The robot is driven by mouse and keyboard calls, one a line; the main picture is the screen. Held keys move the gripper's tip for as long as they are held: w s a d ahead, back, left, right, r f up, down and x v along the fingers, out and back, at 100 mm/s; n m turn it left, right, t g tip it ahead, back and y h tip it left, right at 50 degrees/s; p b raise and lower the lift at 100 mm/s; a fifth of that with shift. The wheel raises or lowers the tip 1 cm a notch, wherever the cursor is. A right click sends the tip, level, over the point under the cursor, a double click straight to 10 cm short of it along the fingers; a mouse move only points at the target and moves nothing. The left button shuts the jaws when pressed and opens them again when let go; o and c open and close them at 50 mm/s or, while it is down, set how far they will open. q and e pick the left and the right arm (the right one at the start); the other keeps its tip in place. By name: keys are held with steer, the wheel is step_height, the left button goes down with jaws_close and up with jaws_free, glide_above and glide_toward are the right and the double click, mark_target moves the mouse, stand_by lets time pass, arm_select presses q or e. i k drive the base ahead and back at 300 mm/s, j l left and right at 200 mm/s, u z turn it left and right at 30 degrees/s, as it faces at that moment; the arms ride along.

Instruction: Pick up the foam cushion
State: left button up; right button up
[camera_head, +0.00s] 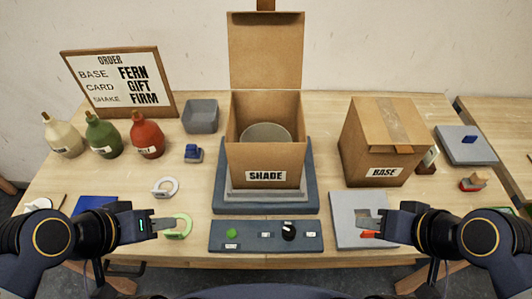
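I cannot say for certain which thing is the foam cushion. A grey square block or shallow bin (200,116) stands at the back, left of the open SHADE box (265,160). A pale grey round thing (265,134) sits inside that box. My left gripper (165,224) is low over the front left of the table, beside a green open ring (184,222). My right gripper (372,224) is over a light grey pad (347,205) at the front right, close to a small red thing (370,235). The finger gaps are too small to read.
A closed BASE box (374,150) stands right of the SHADE box. Three bottles, cream (62,138), green (103,135) and red (147,137), stand before the order sign (120,80). A dark mat (265,236) with small parts lies at the front. A white ring (165,188) lies at left.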

mark_target(464, 145)
steer(key=z, duration=0.35)
steer(key=k+z, duration=0.15)
steer(key=z, duration=0.2)
steer(key=l+z, duration=0.1)
steer(key=z, duration=0.25)
steer(key=k, duration=0.05)
